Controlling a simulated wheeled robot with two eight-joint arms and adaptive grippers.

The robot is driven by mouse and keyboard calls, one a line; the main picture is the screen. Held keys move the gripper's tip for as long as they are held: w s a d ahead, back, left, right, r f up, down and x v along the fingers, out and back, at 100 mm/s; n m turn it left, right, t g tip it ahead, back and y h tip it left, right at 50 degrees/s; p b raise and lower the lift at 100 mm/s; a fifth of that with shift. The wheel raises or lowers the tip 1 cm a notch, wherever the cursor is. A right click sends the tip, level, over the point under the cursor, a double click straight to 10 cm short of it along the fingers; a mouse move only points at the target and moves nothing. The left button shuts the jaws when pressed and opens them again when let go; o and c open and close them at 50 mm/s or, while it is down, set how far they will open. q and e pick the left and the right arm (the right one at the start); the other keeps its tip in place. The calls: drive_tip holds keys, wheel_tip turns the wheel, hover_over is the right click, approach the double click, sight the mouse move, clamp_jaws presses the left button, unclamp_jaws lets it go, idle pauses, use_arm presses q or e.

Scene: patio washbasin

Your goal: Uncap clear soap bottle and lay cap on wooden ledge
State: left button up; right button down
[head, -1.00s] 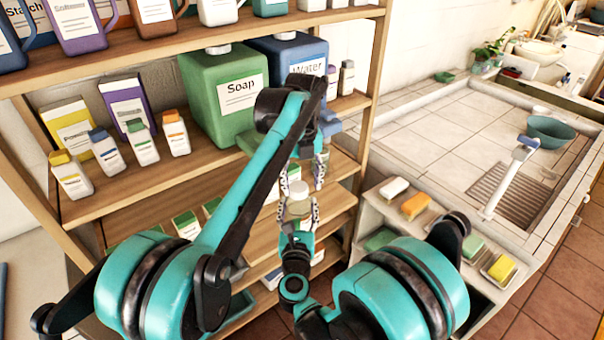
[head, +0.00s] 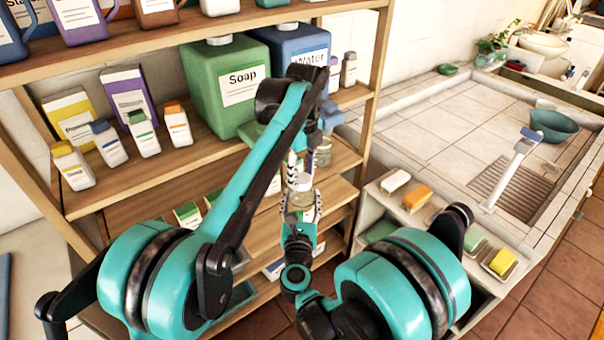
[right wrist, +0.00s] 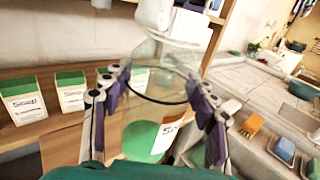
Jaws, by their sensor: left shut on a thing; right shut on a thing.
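The clear soap bottle (right wrist: 150,115) holds green liquid and has a white label. My right gripper (right wrist: 160,95) is shut around its body, and the bottle stands roughly upright. In the head view my right gripper (head: 303,203) shows below the bottle top (head: 303,182). My left gripper (head: 302,160) comes down from above, mostly hidden by its own arm. Wooden shelf boards (head: 345,158) lie behind.
A large green Soap jug (head: 218,105) and a blue Water jug (head: 285,50) stand on the shelf above. Small soap boxes (right wrist: 25,100) stand on the lower shelf. A tiled basin (head: 440,115) and coloured soap bars (head: 417,200) are to the right.

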use_arm(q)
drive_tip(key=n, duration=0.7)
drive_tip(key=shift+w+d, duration=0.15)
drive_tip(key=shift+d, duration=0.1)
use_arm(e)
drive_tip(key=shift+s+a, duration=0.1)
drive_tip(key=shift+a, duration=0.35)
use_arm(q)
drive_tip(key=n, duration=0.7)
drive_tip(key=shift+a, duration=0.15)
drive_tip(key=n, duration=0.4)
drive_tip(key=shift+a+n, duration=0.1)
drive_tip(key=shift+n, duration=0.3)
drive_tip(key=n, duration=0.7)
drive_tip(key=shift+s+a, duration=0.1)
drive_tip(key=shift+s, duration=0.2)
use_arm(e)
drive_tip(key=shift+d, duration=0.1)
use_arm(q)
drive_tip(key=n, duration=0.4)
drive_tip(key=shift+s+n, duration=0.15)
drive_tip(key=shift+n, duration=0.25)
drive_tip(key=n, duration=0.4)
drive_tip(key=shift+s+n, duration=0.15)
drive_tip(key=shift+n, duration=0.25)
drive_tip(key=n, duration=0.4)
drive_tip(key=shift+d+r, duration=0.1)
drive_tip(key=shift+d, duration=0.1)
drive_tip(key=n, duration=0.6)
drive_tip(key=shift+d, duration=0.15)
